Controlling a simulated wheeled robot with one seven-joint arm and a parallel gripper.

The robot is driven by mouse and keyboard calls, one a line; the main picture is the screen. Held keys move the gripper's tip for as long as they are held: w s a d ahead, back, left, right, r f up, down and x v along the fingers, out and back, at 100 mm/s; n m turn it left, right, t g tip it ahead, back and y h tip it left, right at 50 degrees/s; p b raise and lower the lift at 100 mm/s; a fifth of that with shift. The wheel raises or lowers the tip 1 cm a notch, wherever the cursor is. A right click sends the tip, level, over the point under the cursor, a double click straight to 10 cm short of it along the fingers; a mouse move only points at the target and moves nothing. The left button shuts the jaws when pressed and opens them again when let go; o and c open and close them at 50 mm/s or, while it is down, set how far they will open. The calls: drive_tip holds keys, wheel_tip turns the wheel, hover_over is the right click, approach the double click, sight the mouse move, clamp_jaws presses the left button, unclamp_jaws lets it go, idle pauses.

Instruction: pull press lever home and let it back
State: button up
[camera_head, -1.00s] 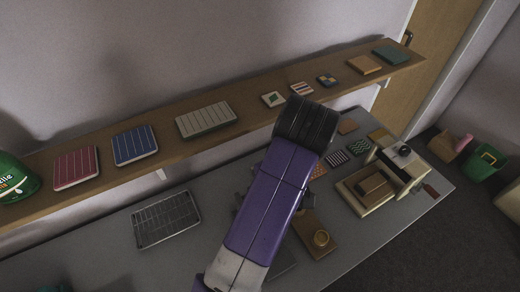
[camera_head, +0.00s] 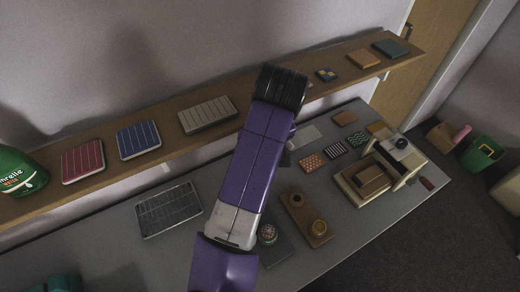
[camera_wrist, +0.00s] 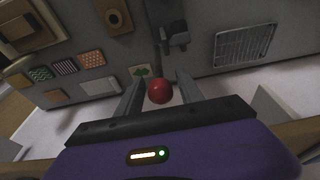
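In the wrist view, a red ball knob (camera_wrist: 160,91) sits between the two grey fingers of my gripper (camera_wrist: 159,79). It looks like the end of a dark lever bar (camera_wrist: 155,45) running up the picture beside a black bracket (camera_wrist: 176,37). The fingers are apart, with a visible gap on both sides of the knob; I see no clear contact. In the head view, my purple arm hides the knob, the lever and the fingertips.
A cream machine with a brown block (camera_head: 368,179) stands at the right of the grey table (camera_head: 330,262). A wooden board with round cups (camera_head: 306,217) and a wire rack (camera_head: 168,210) flank my arm. A wooden shelf (camera_head: 165,160) holding several square pieces runs behind.

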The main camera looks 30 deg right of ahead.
drive_tip(key=shift+o, duration=0.5)
drive_tip(key=v, duration=0.7)
drive_tip(key=shift+s, duration=0.15)
idle(0.5)
